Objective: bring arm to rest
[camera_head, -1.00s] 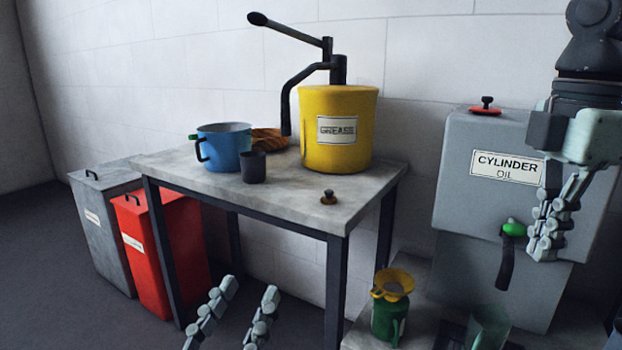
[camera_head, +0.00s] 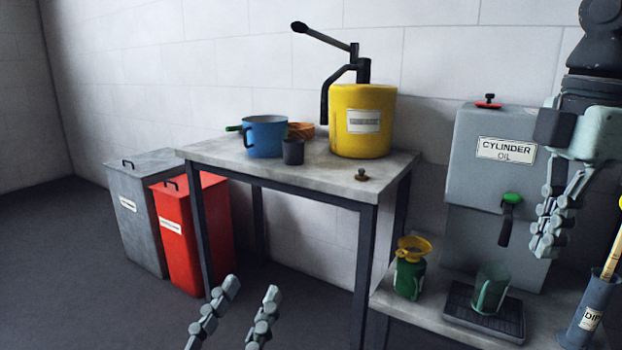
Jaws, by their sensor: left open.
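My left gripper (camera_head: 250,290) shows at the bottom of the head view. Its two fingers point up, apart and open, with nothing between them. It appears in front of the floor, left of the table's front right leg. My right gripper (camera_head: 548,250) hangs at the right with its fingers pointing down. It overlaps the grey cylinder oil tank (camera_head: 475,190) in the picture. Its fingers are seen from the side and overlap, so their opening is unclear. I see nothing held in it.
The table (camera_head: 225,152) bears a yellow grease drum (camera_head: 350,140), blue pot (camera_head: 268,137) and dark cup (camera_head: 293,152). Red (camera_head: 185,235) and grey (camera_head: 135,225) bins stand left. A low bench (camera_head: 395,300) carries a green can (camera_head: 408,280), green jug (camera_head: 491,290) and dip container (camera_head: 592,308).

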